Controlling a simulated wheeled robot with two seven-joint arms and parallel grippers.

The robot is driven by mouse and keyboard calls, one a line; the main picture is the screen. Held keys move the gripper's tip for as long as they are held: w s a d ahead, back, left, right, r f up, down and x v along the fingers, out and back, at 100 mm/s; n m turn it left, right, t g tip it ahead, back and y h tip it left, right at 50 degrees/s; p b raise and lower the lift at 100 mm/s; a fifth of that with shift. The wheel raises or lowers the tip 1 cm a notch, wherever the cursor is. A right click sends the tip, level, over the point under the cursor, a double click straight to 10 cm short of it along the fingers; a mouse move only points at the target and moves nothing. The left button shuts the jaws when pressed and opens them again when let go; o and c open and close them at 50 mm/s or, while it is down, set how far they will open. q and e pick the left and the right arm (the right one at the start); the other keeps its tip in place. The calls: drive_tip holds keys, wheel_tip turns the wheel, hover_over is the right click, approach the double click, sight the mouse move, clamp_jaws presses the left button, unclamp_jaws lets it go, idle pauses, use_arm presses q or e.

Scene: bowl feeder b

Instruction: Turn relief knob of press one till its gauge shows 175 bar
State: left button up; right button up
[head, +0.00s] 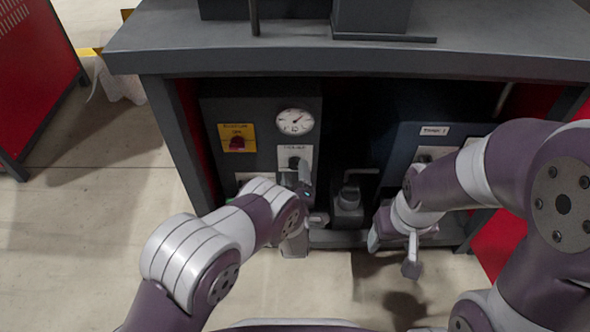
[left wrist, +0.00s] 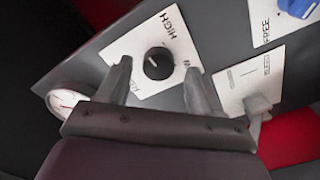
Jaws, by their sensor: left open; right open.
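A black round knob (left wrist: 158,63) sits on a white plate marked HIGH in the left wrist view. In the head view the knob's white plate (head: 285,155) is on the left panel, below a round white gauge (head: 294,121). The gauge's needle leans up and right; its value is too small to read. The gauge also shows partly in the left wrist view (left wrist: 64,98). My left gripper (left wrist: 157,75) is open, one finger on each side of the knob; contact cannot be told. In the head view, my left gripper (head: 304,178) partly covers the plate. My right gripper (head: 392,252) is open and empty, low at the right.
A yellow plate with a red knob (head: 237,143) is left of the black knob. A blue knob (left wrist: 297,7) and a pale lever (left wrist: 258,104) are nearby. A second panel (head: 400,140) stands right, partly behind my right arm. The grey top (head: 300,55) overhangs both panels.

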use_arm(q)
drive_tip(key=s+p, duration=0.4)
drive_tip(key=s, duration=0.7)
drive_tip(key=shift+s, duration=0.25)
